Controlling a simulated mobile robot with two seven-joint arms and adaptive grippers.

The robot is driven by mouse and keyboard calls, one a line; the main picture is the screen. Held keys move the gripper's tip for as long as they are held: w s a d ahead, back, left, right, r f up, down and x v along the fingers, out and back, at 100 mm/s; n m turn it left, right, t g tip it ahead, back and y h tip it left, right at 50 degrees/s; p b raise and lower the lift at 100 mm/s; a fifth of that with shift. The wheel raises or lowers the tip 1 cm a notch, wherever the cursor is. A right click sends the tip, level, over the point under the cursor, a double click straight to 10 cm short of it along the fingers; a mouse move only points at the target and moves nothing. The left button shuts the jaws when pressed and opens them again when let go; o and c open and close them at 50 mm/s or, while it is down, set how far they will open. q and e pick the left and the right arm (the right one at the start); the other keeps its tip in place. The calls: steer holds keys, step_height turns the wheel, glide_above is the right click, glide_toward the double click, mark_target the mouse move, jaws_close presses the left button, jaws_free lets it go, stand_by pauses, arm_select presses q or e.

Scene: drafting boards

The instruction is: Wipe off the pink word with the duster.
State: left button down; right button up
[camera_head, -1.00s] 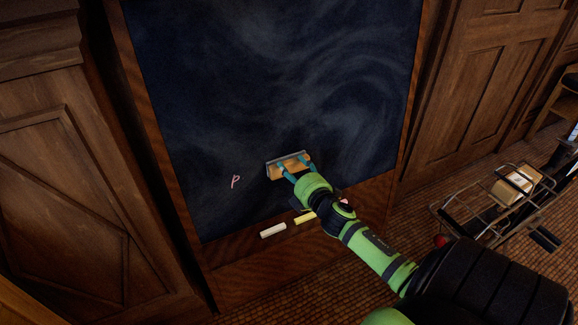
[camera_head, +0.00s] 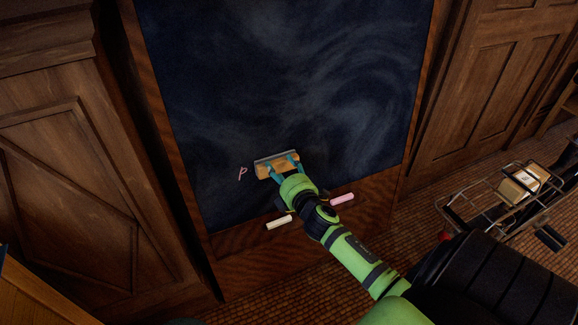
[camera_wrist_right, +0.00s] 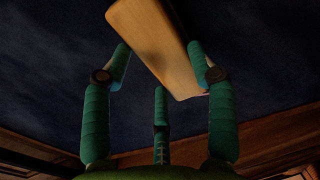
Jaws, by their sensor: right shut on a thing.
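The pink mark (camera_head: 242,173), a single letter like a "p", is on the lower left of the dark chalkboard (camera_head: 230,70). The duster (camera_head: 263,169), with a wooden body and a grey pad, is against or very near the board just right of the letter. My right gripper (camera_head: 281,168) is shut on the duster. In the right wrist view the duster's wooden body (camera_wrist_right: 150,40) sits tilted between the green fingers (camera_wrist_right: 160,62). Whether the pad touches the board is hidden. My left gripper is not in view.
White chalk (camera_head: 279,222) and pink chalk (camera_head: 342,199) lie at the board's lower frame, on either side of my right arm. A wire cart with a box (camera_head: 522,184) stands at the right. Wooden panelling (camera_head: 60,160) flanks the board.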

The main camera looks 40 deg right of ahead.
steer(key=shift+w+a+r, duration=0.1)
steer(key=shift+w+a, duration=0.2)
steer(key=shift+a, duration=0.85)
steer(key=shift+w+a+f, duration=0.1)
steer(key=shift+w+a, duration=0.15)
steer(key=shift+a, duration=0.85)
steer(key=shift+w+a+r, duration=0.1)
steer(key=shift+w+a, duration=0.2)
steer(key=shift+a, duration=0.85)
steer(key=shift+w+a+b, duration=0.1)
steer(key=shift+w+a, duration=0.1)
steer(key=shift+a, duration=0.6)
steer(key=shift+w+a+b, duration=0.1)
steer(key=shift+w+a, duration=0.15)
steer(key=shift+a, duration=0.55)
steer(key=shift+w+a+b, duration=0.1)
steer(key=shift+w+a, duration=0.1)
steer(key=shift+a, duration=0.6)
steer(key=shift+p+v, duration=0.75)
steer(key=shift+v, duration=2.2)
steer(key=shift+s, duration=0.1)
